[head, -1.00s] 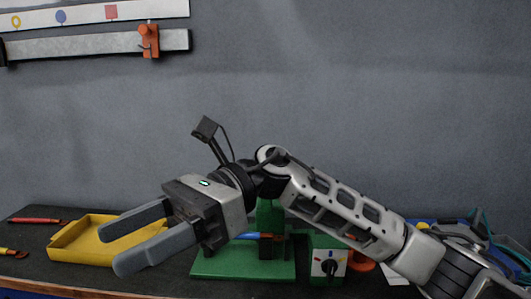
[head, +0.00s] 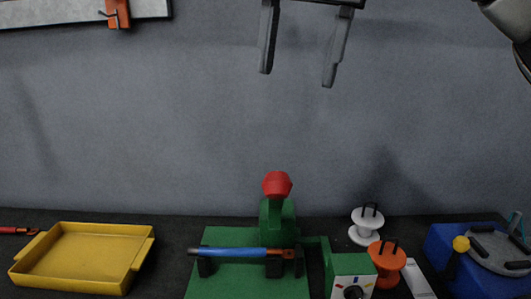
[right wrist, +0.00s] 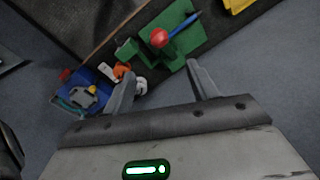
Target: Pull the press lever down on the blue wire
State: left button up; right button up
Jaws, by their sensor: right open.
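The green press (head: 278,222) stands on its base on the bench, with a red lever knob (head: 277,184) raised at its top. The blue wire (head: 232,252) lies across the press base in front of the upright, held on small dark supports. My right gripper (head: 297,78) hangs open and empty at the top of the head view, above and apart from the red knob. In the right wrist view the open fingers (right wrist: 161,78) point towards the bench, with the red knob (right wrist: 159,37) and blue wire (right wrist: 184,24) beyond them. My left gripper is out of view.
A yellow tray (head: 82,256) lies left of the press. To the right are a control box with a dial (head: 353,275), an orange spool (head: 387,263), a white spool (head: 367,225) and a blue device (head: 470,262). The space above the press is open.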

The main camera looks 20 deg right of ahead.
jog(key=b, duration=0.2)
send_near(279, 173)
jog(key=f, duration=0.8)
jog(key=shift+w+a+f, duration=0.35)
jog(key=shift+w+a, duration=0.05)
jog(key=shift+f, duration=0.6)
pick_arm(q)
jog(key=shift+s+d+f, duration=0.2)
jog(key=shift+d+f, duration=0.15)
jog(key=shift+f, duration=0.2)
pick_arm(e)
jog(key=shift+w+a+f, duration=0.1)
jog(key=shift+f, duration=0.05)
